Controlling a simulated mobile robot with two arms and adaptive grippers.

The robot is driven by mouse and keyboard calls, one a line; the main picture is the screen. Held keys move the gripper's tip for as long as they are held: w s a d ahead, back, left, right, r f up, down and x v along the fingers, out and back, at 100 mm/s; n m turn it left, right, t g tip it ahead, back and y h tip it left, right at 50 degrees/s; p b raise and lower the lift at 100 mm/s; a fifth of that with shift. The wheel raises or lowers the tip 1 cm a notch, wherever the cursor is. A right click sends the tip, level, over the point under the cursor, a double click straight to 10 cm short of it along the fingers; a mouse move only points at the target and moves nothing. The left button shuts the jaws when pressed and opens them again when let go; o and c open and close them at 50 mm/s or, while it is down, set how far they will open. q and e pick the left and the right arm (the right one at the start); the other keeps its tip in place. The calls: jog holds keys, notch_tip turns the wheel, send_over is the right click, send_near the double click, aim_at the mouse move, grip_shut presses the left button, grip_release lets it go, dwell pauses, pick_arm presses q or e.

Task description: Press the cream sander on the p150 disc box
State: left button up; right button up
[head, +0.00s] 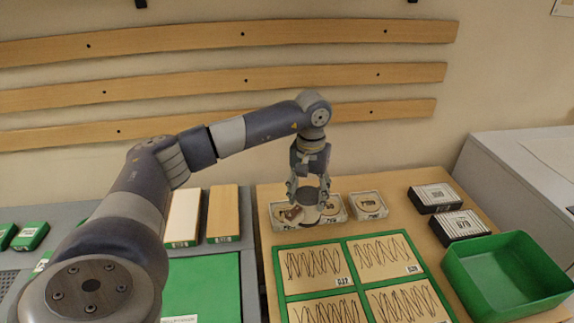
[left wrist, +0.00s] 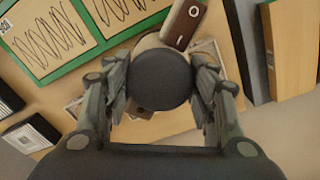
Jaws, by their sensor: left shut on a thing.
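My left gripper (head: 309,192) points down and is shut on the sander's dark round knob (left wrist: 162,80). A cream edge of the sander (left wrist: 149,43) and its brown part with light marks (left wrist: 185,22) show beside the knob in the left wrist view. In the head view the sander (head: 310,212) is over the row of pale disc boxes at the back of the bench. One disc box (head: 280,226) is partly covered by the sander. Another disc box (head: 369,206) stands clear to the right. I cannot read which is p150, nor tell whether the sander touches a box. My right gripper is not in view.
A green frame (head: 343,266) with several scribbled panels lies in front of the boxes. Two dark boxes with white labels (head: 434,198) and a green bin (head: 510,279) are at the right. Wood boards (head: 224,213) stand at the left.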

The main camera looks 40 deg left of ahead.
pick_arm(q)
jog(key=w+a+r+n+p, duration=0.1)
jog(key=w+a, duration=0.1)
jog(key=a, duration=0.6)
jog(key=f+b, duration=0.1)
jog(key=f, duration=0.1)
jog(key=f+b, duration=0.1)
jog(key=b, duration=0.1)
jog(key=f+b, duration=0.1)
jog(key=f, duration=0.1)
jog(key=shift+s+a+f, duration=0.2)
jog(key=shift+a+f, duration=0.15)
jog(key=shift+a, duration=0.05)
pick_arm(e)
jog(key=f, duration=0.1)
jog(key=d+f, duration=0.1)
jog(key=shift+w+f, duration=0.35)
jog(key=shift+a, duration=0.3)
pick_arm(q)
jog(key=shift+f+b, duration=0.5)
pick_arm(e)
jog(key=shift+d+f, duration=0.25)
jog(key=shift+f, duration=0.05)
pick_arm(q)
jog(key=shift+s+d+f, duration=0.1)
dwell(0.4)
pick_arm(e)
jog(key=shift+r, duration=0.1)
